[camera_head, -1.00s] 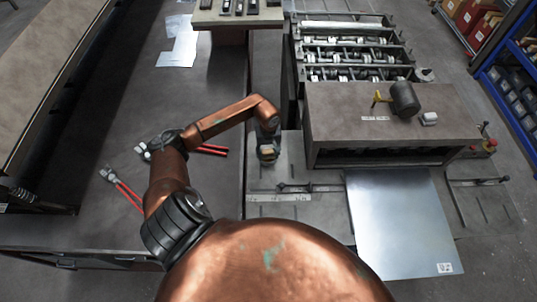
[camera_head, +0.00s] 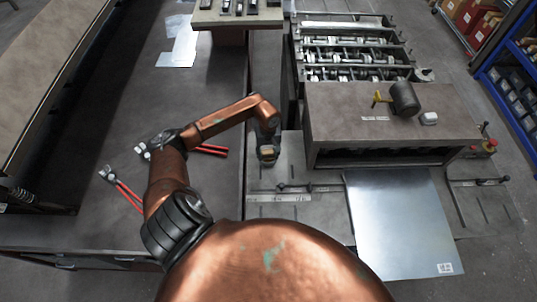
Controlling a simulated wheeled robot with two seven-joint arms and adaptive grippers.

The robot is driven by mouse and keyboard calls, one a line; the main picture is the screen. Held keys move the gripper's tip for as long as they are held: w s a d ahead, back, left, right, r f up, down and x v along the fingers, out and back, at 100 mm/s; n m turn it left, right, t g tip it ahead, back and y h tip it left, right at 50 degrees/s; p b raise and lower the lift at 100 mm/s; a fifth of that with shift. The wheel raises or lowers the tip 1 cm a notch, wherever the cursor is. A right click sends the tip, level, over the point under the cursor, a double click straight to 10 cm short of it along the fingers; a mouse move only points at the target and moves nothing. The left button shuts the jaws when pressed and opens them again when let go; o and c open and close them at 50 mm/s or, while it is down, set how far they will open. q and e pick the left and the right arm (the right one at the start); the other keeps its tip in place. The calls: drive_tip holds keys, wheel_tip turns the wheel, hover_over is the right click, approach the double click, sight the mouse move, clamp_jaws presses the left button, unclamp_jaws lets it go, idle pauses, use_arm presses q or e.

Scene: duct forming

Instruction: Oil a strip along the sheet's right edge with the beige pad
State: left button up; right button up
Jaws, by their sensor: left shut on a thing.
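The sheet (camera_head: 400,225) is a flat, shiny grey metal panel at the lower right, with a small white label near its front right corner. Its back edge lies at the front of the roll-forming machine. My left gripper (camera_head: 268,150) points down over the grey plate left of the sheet, well apart from it. It is shut on the small beige pad (camera_head: 268,154), which shows only in part at the fingertips. I cannot tell whether the pad touches the plate. My right gripper is not in view.
The machine's brown cover (camera_head: 350,120) bears a dark mallet-like tool (camera_head: 404,98), a yellow-handled item (camera_head: 380,97) and a white block (camera_head: 429,118). Red-handled tools (camera_head: 128,197) lie on the left bench (camera_head: 90,230). A flat guide bar (camera_head: 300,188) lies between gripper and sheet.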

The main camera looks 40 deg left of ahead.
sight(268, 154)
use_arm(q)
drive_tip(key=shift+w+a+r+p, duration=0.1)
drive_tip(key=shift+r+p, duration=0.65)
drive_tip(key=shift+r, duration=2.5)
drive_tip(key=shift+r+p, duration=0.2)
drive_tip(key=shift+p, duration=0.1)
